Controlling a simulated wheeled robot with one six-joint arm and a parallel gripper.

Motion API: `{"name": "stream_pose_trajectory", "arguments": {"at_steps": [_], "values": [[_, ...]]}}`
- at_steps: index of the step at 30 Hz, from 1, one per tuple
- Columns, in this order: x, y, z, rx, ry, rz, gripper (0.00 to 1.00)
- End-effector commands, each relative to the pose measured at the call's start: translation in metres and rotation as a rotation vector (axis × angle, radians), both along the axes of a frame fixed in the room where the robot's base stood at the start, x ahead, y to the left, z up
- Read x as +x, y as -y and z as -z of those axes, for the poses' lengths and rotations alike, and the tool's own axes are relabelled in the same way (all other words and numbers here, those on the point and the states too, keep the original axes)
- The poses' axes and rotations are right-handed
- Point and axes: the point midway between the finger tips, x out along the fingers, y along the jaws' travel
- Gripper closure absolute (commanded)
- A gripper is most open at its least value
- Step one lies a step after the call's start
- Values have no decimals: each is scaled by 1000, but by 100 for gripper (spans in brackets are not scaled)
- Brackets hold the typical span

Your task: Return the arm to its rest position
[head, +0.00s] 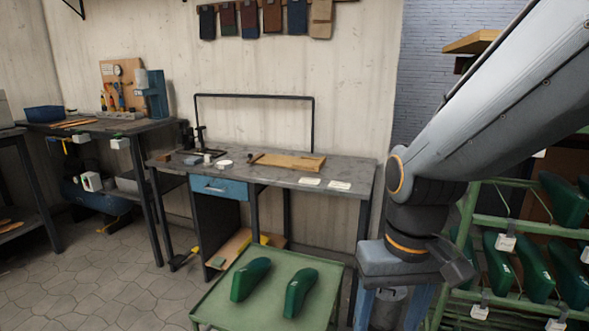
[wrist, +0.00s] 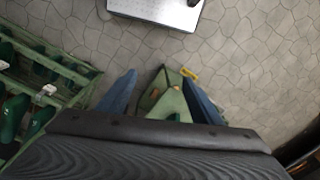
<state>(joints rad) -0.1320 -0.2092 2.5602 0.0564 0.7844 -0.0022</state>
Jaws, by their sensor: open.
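My gripper (head: 393,312) hangs at the right of the head view, pointing down, with its two blue fingers spread apart. In the wrist view my gripper (wrist: 160,92) also shows its fingers wide apart, with nothing held between them. My arm reaches in from the upper right of the head view. A grey rounded shape shows between the fingers in the head view; I cannot tell what it is. In the wrist view a green surface shows well below the fingers, with a small yellow piece at its edge.
A green cart (head: 222,303) bears two green shoe lasts (head: 250,279) left of my gripper. A green rack (head: 471,215) with several lasts stands close on the right; it also shows in the wrist view (wrist: 62,62). A workbench (head: 345,172) stands behind. Tiled floor is free at left.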

Motion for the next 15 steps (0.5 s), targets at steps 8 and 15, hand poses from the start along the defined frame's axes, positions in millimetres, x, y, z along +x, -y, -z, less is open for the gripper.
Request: {"name": "stream_pose_trajectory", "arguments": {"at_steps": [8,15], "values": [[-1,10,-18,-9,-1,26,41],[-3,22,-37,-20,-2,53,41]]}}
